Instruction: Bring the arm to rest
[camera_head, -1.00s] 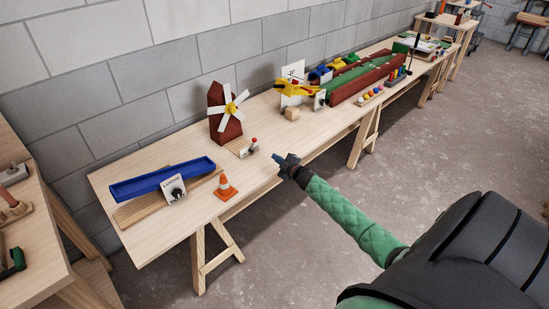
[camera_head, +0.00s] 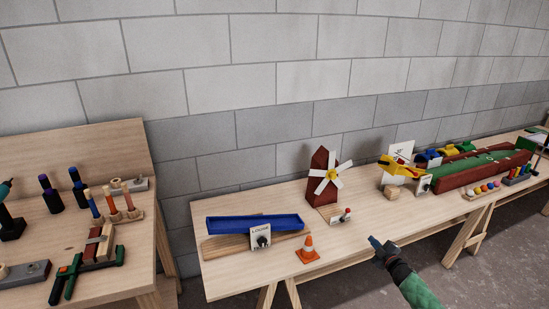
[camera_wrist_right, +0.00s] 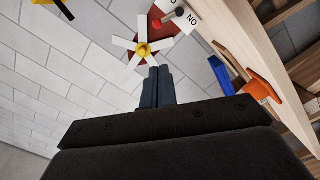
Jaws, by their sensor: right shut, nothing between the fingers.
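My right gripper (camera_head: 377,246) is shut and empty, with its dark blue fingers together. In the head view it is at the front edge of the long table (camera_head: 350,215), to the right of the orange cone. In the right wrist view its fingers (camera_wrist_right: 157,88) point toward the windmill (camera_wrist_right: 142,48), with nothing between them. The right arm's green sleeve comes in from the bottom right of the head view. My left gripper does not show clearly; a small teal and dark shape at the far left edge is too cut off to tell.
The long table carries a blue tray (camera_head: 254,224), an orange cone (camera_head: 307,250), the red windmill (camera_head: 324,178), a yellow plane (camera_head: 401,168) and a green-and-red board (camera_head: 485,168). A second bench (camera_head: 120,270) with tools and pegs stands at left. A block wall (camera_head: 230,95) closes the back.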

